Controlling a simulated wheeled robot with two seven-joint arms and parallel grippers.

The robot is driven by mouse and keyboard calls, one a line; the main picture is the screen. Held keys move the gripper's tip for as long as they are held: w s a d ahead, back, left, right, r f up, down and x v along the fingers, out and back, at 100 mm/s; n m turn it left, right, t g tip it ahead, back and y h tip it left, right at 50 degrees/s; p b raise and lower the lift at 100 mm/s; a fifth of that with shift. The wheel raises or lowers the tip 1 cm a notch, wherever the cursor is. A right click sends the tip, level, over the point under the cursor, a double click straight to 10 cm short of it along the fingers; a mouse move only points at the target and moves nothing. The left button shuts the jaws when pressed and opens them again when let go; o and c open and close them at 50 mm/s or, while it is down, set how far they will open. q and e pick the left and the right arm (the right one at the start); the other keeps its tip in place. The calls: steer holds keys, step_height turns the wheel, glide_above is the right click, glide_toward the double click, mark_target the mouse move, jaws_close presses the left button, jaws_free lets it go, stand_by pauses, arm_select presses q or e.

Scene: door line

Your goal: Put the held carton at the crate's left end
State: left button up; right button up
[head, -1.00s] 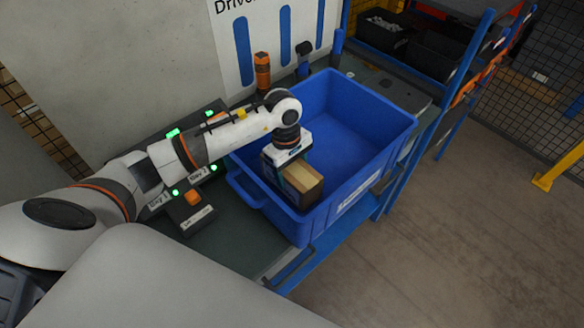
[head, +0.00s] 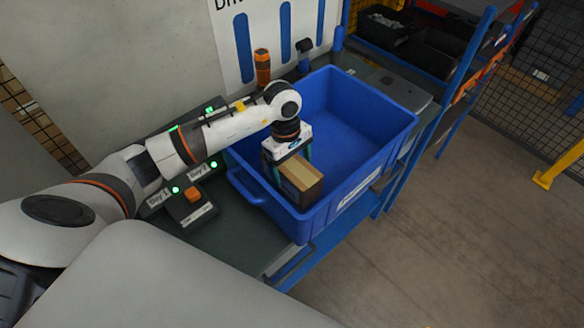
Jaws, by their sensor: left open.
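A brown cardboard carton (head: 299,187) stands inside the blue crate (head: 365,168), at the crate's near left end, close to the wall with the handle. Its underside is hidden by the crate wall. My left gripper (head: 291,160) is right over the carton, pointing down, with its jaws open. Its fingers show at the carton's sides, and I cannot tell whether they touch it. The rest of the crate floor looks empty. My right gripper is not in view.
The crate rests on a dark workbench (head: 225,232). Left of it are a control box with green lights and an orange button (head: 194,194). An orange-and-black tool (head: 262,68) stands behind. A shelf with black bins (head: 385,33) is at the back right.

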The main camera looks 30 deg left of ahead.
arm_select(q)
steer(key=r+b, duration=0.1)
steer(key=r, duration=0.2)
steer(key=a+r+b, duration=0.1)
steer(key=r, duration=0.2)
steer(key=r+b, duration=0.1)
steer(key=r, duration=0.2)
steer(key=shift+w+a+r, duration=0.25)
steer(key=shift+r, duration=0.6)
